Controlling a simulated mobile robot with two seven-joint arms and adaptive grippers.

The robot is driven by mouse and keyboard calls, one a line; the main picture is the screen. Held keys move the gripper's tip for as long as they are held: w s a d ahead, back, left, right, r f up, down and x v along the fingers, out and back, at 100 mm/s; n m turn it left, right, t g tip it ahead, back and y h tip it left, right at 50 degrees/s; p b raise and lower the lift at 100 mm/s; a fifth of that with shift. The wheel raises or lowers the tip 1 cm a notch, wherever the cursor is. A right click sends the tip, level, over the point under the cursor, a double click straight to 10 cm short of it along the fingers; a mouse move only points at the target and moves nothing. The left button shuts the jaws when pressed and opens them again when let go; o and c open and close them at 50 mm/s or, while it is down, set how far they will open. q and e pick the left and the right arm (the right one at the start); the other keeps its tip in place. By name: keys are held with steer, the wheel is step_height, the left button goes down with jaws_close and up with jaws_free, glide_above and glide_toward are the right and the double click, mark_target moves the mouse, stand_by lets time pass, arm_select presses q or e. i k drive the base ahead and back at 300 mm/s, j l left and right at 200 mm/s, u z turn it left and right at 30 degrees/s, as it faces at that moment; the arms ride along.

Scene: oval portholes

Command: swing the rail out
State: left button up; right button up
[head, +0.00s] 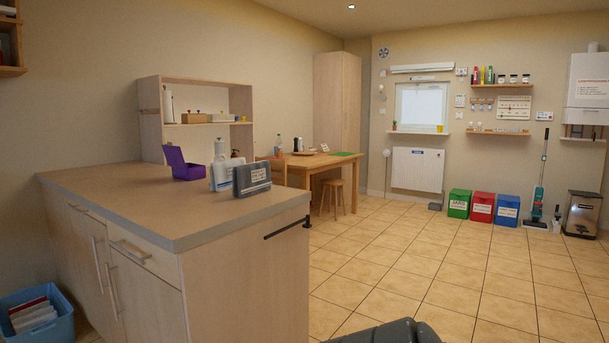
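A thin black rail (284,231) is on the end panel of the wooden counter (245,280), a little below the worktop. Its dark bracket (307,222) is at the panel's far corner, on the right. The bar runs from there toward the lower left, roughly parallel to the worktop edge, and appears to lie close along the panel. Its free end is near the middle of the panel. I cannot make out the gap between bar and panel. Neither of my grippers is in view. A dark part, likely mine, shows at the bottom edge.
The tiled floor (400,265) right of the counter is clear. On the worktop stand a purple box (186,168), a white bottle (221,170) and a grey box (252,178). A blue basket (38,318) is at the lower left. A table and stool (333,195) stand behind.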

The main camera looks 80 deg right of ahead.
mark_target(307, 218)
steer(key=z, duration=2.15)
steer(key=i+l, duration=0.1)
steer(key=i, duration=0.3)
